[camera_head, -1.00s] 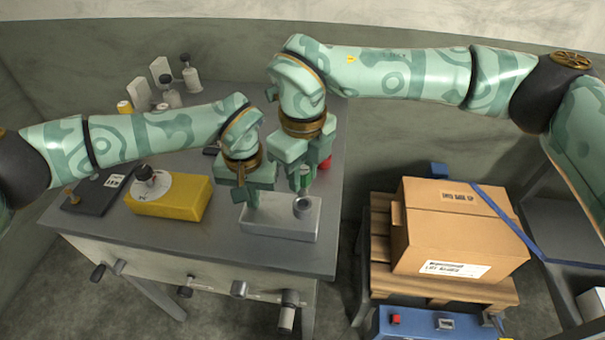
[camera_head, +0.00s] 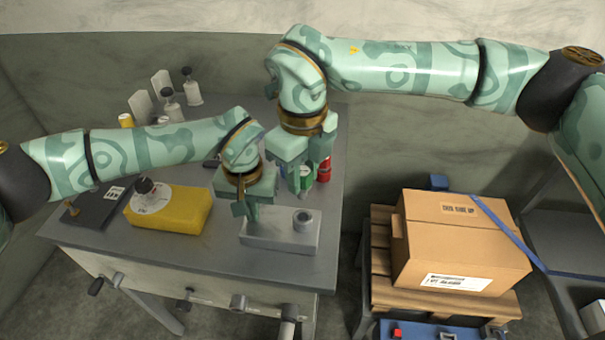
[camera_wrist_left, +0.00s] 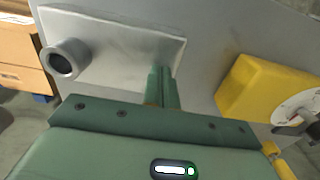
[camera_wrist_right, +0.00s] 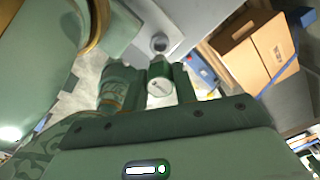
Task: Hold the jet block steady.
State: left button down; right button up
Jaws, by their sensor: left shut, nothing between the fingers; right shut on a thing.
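The jet block (camera_head: 270,238) is a grey metal block lying flat on the bench, with a short round hollow jet (camera_head: 302,222) standing near its right end. In the left wrist view the block (camera_wrist_left: 110,45) and jet (camera_wrist_left: 68,60) show clearly. My left gripper (camera_head: 251,216) is shut and empty, its fingertips down at the block's left part; they look to be touching it. My right gripper (camera_head: 306,188) is shut on a small green cylinder with a silvery end (camera_wrist_right: 160,87), behind and above the jet and apart from it.
A yellow container (camera_head: 180,212) lies left of the block, beside a dark flat case (camera_head: 95,205). A red can (camera_head: 324,170) stands behind my right gripper. White-bodied bottles (camera_head: 193,92) stand at the back left. A cardboard box (camera_head: 455,245) sits on a pallet right of the bench.

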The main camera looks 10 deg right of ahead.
pick_arm(q)
jog(key=shift+r, duration=2.5)
jog(key=shift+r, duration=0.15)
notch_tip(320, 180, up, 3)
jog(key=shift+f, duration=0.15)
